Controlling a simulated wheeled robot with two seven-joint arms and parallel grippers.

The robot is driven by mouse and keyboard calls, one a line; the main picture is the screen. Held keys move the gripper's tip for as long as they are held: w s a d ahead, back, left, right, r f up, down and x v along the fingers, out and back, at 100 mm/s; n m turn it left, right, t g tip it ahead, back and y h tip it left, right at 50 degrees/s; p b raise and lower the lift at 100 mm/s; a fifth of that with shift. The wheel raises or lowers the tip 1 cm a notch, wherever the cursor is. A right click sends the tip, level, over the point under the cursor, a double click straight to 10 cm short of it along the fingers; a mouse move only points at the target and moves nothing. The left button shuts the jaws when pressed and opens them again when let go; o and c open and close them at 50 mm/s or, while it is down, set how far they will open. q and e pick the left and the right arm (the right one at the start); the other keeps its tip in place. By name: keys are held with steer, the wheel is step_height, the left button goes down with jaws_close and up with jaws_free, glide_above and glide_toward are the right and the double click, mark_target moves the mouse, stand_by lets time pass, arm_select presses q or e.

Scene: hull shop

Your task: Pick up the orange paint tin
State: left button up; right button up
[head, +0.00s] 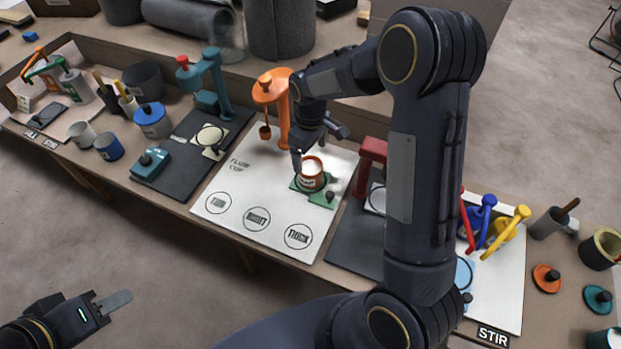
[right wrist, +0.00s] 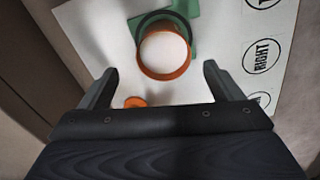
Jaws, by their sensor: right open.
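The orange paint tin (head: 312,181) stands upright on a green plate (head: 321,200) on the white flow-cup board, with a white top. In the right wrist view the tin (right wrist: 166,73) is seen from above, ahead of and between my finger lines. My right gripper (head: 318,144) is open and empty, close by the tin on its far side in the head view. The right wrist view shows its two fingers spread (right wrist: 160,85), with no visible contact with the tin. My left gripper (head: 110,302) hangs off the bench at lower left, away from the tin; its jaw opening is unclear.
An orange stand (head: 271,86) rises behind the tin. A red stand (head: 372,150) is close on its right. The white board (head: 268,205) is clear in front, with printed circles. Blue and yellow tools (head: 500,225) and several cups stand further along the bench.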

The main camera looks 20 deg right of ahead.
mark_target(311, 172)
steer(key=f, duration=0.8)
steer(key=shift+s+f+b, duration=0.1)
steer(key=shift+s+b, duration=0.15)
steer(key=shift+b, duration=0.15)
steer(key=c, duration=1.3)
